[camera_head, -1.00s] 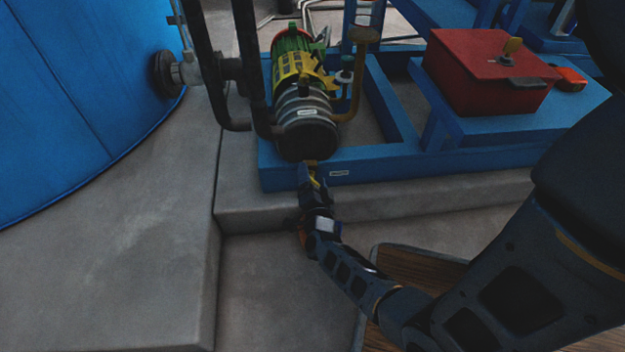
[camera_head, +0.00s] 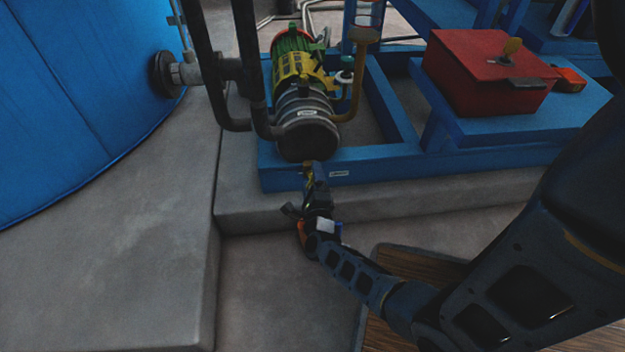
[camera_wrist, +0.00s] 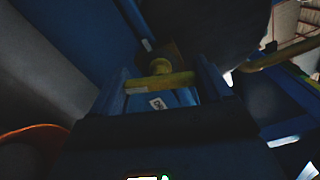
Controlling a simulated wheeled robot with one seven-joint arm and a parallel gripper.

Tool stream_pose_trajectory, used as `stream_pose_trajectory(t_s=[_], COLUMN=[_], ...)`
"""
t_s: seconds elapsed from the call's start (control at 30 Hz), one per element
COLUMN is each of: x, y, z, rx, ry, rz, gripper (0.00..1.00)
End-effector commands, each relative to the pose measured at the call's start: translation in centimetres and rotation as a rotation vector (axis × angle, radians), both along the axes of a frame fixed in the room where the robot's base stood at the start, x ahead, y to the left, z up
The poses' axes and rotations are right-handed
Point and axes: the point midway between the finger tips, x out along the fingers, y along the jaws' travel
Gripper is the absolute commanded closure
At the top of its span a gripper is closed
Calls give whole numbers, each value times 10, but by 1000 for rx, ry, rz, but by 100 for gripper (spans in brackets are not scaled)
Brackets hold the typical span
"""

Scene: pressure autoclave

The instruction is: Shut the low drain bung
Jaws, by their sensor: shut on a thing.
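The low drain bung is a small yellow fitting with a cross-bar handle (camera_wrist: 160,82). It sits below the front end of the dark pump body (camera_head: 306,138). In the head view only a bit of yellow (camera_head: 309,170) shows at the tip of my gripper (camera_head: 314,180). In the wrist view my gripper (camera_wrist: 163,92) has a finger on each side of the yellow bar, and is shut on it. A small white label hangs or lies just below the bar. The bung's seat is in shadow, so I cannot tell how far it is turned.
The blue skid frame (camera_head: 400,160) runs behind my gripper on a concrete plinth (camera_head: 400,205). A red box (camera_head: 485,70) with a yellow knob stands at right. A blue tank (camera_head: 70,90) and dark pipes are at left. Wooden boards (camera_head: 400,268) lie below my arm.

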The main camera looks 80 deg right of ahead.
Motion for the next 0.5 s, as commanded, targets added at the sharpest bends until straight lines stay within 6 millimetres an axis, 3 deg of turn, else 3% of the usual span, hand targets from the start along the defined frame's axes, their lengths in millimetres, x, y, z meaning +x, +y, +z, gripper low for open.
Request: stream_pose_trajectory(t_s=[0.5], x=[-3], y=[-2], z=[0], rx=[183], ry=[-454], rz=[-11], gripper=[52])
